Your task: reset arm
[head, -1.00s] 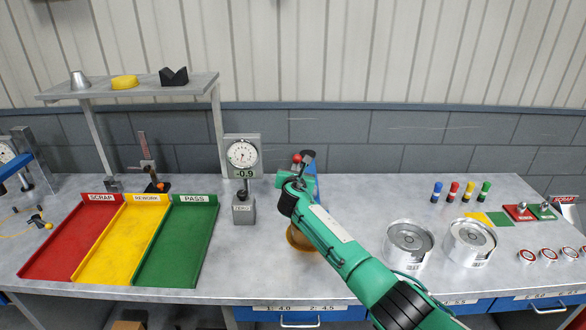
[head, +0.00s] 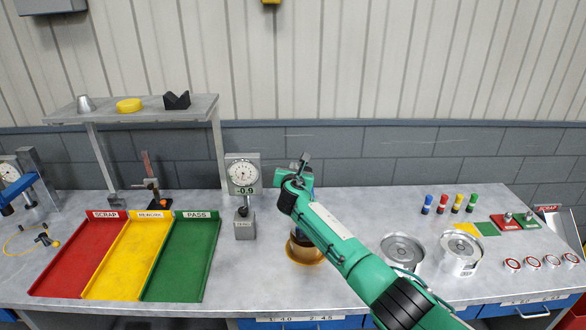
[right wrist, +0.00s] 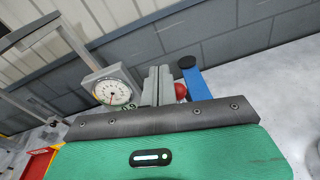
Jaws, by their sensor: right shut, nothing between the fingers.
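My right gripper (head: 304,160) is shut and empty, held above the back of the bench to the right of the dial gauge (head: 243,174). My green right arm reaches up to it from the lower right of the head view. In the right wrist view the closed grey fingers (right wrist: 157,84) point toward the wall, and the dial gauge (right wrist: 113,92) shows at their left. A red ball (right wrist: 181,91) and a blue bar (right wrist: 196,84) show beyond them at the right. My left gripper is not in view.
Red (head: 82,262), yellow (head: 125,262) and green (head: 180,262) trays lie at left under a shelf (head: 140,113). An amber round base (head: 303,248) is partly behind my arm. Two metal cans (head: 402,249), (head: 461,255) and several coloured pegs (head: 456,204) stand at right.

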